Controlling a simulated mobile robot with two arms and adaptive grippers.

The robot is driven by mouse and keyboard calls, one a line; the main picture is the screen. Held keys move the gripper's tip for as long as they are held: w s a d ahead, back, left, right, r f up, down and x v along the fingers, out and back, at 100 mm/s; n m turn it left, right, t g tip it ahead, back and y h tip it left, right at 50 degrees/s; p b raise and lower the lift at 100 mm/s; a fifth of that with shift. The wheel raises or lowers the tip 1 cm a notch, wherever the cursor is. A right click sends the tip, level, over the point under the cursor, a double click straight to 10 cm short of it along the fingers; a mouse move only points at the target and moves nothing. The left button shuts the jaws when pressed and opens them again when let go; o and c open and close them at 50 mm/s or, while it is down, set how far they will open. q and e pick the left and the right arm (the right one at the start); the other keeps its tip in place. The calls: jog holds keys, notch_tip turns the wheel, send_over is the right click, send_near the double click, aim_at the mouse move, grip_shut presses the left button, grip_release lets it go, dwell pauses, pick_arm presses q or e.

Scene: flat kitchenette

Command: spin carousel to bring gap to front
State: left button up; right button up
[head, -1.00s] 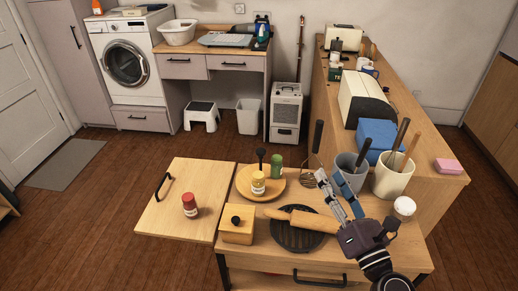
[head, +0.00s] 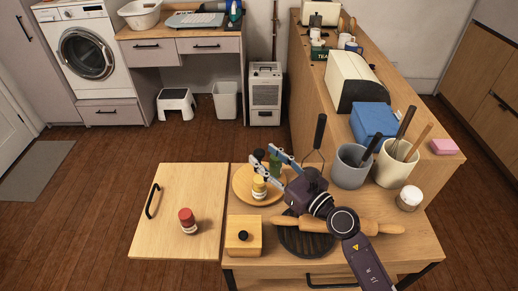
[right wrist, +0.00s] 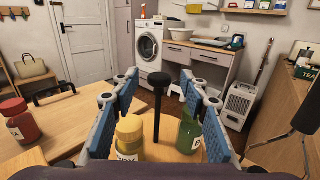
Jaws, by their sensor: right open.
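The carousel (head: 243,190) is a round wooden turntable on the counter with a black-knobbed centre post (right wrist: 158,82). A yellow-capped jar (head: 259,187) stands on its front part, and a green jar (right wrist: 190,132) stands on its right part. In the head view my gripper partly hides the green jar and the carousel's right side. A red jar (head: 187,220) stands off the carousel, on the wooden board to the left. My right gripper (head: 261,159) is open and empty over the carousel; in the right wrist view its blue fingers frame the post. My left gripper is out of view.
A square wooden box (head: 243,236) with a black knob sits in front of the carousel. A rolling pin (head: 380,228) lies across a dark round pan (head: 300,240) under my right arm. Utensil crocks (head: 351,168) and a whisk stand to the right.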

jog(key=x, duration=0.3)
jog(key=shift+w+a+f, duration=0.15)
jog(key=shift+a, duration=0.05)
jog(key=shift+d, duration=0.15)
grip_shut()
